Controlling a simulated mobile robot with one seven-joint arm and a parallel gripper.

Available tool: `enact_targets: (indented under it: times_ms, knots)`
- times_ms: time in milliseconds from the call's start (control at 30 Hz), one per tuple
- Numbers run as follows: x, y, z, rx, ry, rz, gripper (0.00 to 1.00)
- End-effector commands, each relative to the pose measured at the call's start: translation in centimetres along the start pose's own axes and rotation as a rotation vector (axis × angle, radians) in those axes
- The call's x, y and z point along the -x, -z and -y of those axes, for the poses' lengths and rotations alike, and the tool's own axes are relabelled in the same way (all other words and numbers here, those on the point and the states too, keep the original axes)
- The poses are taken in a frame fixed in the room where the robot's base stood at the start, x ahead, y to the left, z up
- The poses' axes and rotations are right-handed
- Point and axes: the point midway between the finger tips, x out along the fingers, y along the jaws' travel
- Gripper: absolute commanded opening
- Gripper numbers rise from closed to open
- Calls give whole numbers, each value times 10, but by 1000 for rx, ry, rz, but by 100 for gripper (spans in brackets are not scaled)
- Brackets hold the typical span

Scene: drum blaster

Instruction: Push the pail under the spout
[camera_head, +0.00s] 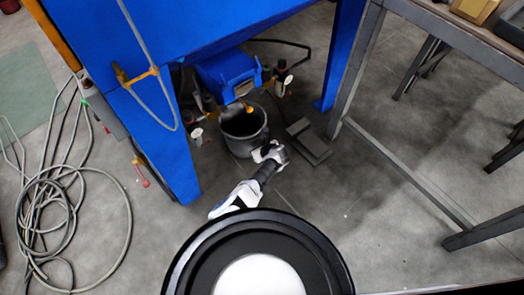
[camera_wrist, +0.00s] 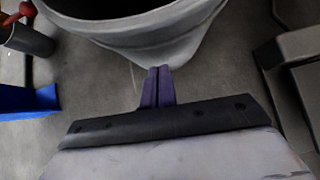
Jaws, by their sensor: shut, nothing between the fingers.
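The grey pail (camera_head: 240,145) stands upright on the floor under the blue machine, open at the top. The spout (camera_head: 247,107), a small orange-yellow tip below a blue housing, shows over the pail's opening in the head view; the exact alignment is hard to judge. My gripper (camera_head: 266,152) is low at the pail's near right side. In the wrist view, the gripper's two dark fingers (camera_wrist: 158,72) are pressed together and empty. Their tips meet the lower edge of the pail's wall (camera_wrist: 150,38) in the picture; I cannot tell whether they touch it.
A dark foot pedal (camera_head: 310,143) lies right of the pail and also shows in the wrist view (camera_wrist: 300,65). A blue machine leg (camera_head: 172,165) stands left. Coiled hoses (camera_head: 60,225) lie far left. A metal table frame (camera_head: 355,75) stands right. The near floor is clear.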

Motion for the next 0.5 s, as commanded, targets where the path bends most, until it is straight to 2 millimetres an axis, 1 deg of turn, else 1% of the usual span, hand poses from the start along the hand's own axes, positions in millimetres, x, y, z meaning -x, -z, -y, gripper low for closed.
enact_targets:
  times_ms: [500]
  knots:
    - [-5,-4,-3,-2,0,1,0]
